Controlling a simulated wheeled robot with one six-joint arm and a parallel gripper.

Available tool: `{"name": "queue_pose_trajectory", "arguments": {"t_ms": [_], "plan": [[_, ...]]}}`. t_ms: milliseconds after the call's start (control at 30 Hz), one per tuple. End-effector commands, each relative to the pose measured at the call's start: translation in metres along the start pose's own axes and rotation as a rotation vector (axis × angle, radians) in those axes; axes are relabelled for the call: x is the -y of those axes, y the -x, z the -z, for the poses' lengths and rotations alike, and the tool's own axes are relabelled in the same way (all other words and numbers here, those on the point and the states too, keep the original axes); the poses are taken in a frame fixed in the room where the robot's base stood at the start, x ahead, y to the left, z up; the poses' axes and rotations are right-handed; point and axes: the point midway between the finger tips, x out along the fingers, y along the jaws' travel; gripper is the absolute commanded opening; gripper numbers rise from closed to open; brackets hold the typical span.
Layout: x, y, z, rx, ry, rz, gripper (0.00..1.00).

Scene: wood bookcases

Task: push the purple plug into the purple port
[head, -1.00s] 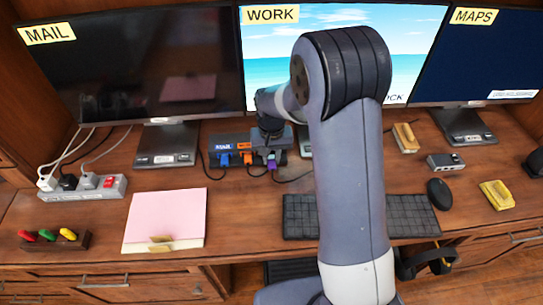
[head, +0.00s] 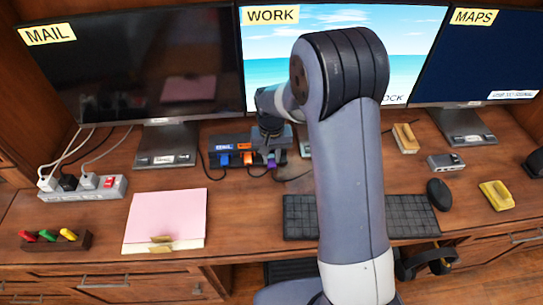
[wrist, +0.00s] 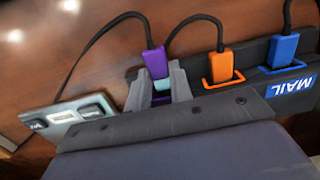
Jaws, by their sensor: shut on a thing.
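The purple plug (wrist: 155,63) is held between the fingers of my gripper (wrist: 160,90) in the wrist view, with its dark cable rising from its top. My gripper is shut on it, over the port box. The purple plug also shows in the head view (head: 271,160), just below my gripper (head: 272,150). The purple port is hidden behind my fingers, so I cannot tell how deep the plug sits. The port box (wrist: 310,62) has an orange plug (wrist: 221,66) and a blue plug (wrist: 282,50) beside it, each at its coloured port.
A grey switch box (wrist: 70,122) lies left of the port box in the wrist view. A black keyboard (head: 300,220) is right of and nearer than the box. A pink sheet (head: 165,215) lies to the left. Monitors stand behind; a power strip (head: 82,192) is far left.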

Motion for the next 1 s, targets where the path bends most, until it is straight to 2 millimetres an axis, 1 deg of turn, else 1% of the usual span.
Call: {"name": "queue_pose_trajectory", "arguments": {"t_ms": [867, 900, 1000], "plan": [[0.000, 0.000, 0.022, 0.000, 0.000, 0.000, 0.00], [0.000, 0.000, 0.023, 0.000, 0.000, 0.000, 0.22], [0.000, 0.000, 0.023, -0.001, 0.000, 0.000, 0.30]]}}
